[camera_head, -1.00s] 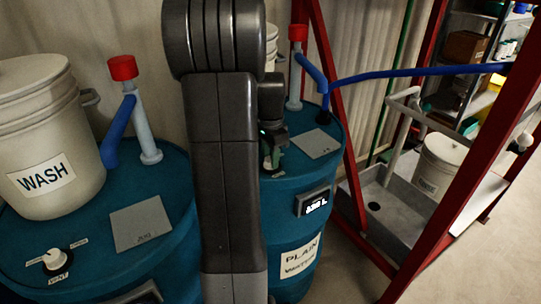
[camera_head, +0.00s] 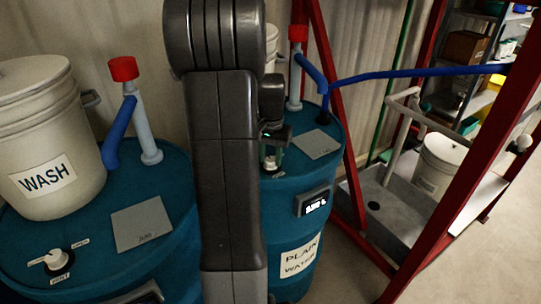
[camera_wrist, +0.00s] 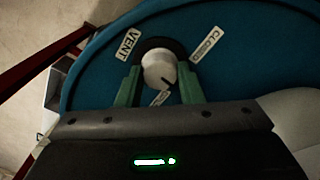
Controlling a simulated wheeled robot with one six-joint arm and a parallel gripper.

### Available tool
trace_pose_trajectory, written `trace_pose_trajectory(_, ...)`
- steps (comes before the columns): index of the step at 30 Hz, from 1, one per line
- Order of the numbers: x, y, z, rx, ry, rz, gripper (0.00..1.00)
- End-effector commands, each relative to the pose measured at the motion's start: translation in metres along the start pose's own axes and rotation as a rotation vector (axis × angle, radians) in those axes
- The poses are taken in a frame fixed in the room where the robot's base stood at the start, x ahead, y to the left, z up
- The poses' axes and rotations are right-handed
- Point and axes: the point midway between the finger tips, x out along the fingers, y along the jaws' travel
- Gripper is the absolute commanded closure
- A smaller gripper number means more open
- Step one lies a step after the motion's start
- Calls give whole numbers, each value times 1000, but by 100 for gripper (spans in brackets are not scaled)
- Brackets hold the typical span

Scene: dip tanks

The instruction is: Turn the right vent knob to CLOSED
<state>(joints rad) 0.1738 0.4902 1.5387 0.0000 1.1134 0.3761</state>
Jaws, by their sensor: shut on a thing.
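The right vent knob (camera_wrist: 157,66) is white and round in the wrist view, with a dark mark pointing down and slightly right in the picture. My gripper (camera_wrist: 159,77) has its two green fingers shut on the knob, one on each side. A CLOSED label (camera_wrist: 207,44) lies up and right of the knob, and a VENT label (camera_wrist: 130,43) up and left. Another label (camera_wrist: 160,98) below the knob is partly hidden and hard to read. In the head view my gripper (camera_head: 271,154) is over the right blue tank (camera_head: 310,180), partly behind my arm.
The left tank (camera_head: 165,200) has its own vent knob (camera_head: 57,259) and a WASH bucket (camera_head: 45,140). A pipe with a red cap (camera_head: 297,35) stands on the right tank. Red frame posts (camera_head: 455,160) and a grey sink (camera_head: 395,215) are at right.

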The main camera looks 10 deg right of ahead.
Motion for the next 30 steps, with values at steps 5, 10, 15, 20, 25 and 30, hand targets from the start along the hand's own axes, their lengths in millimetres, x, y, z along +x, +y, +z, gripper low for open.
trace_pose_trajectory(5,-1,0,0,-167,2,0,89)
trace_pose_trajectory(10,-1,0,0,-329,2,0,89)
trace_pose_trajectory(15,-1,0,-1,-489,3,0,89)
trace_pose_trajectory(20,-1,0,-1,-626,3,0,89)
trace_pose_trajectory(25,-1,0,-1,-748,3,0,89)
trace_pose_trajectory(30,-1,0,-1,-835,4,0,89)
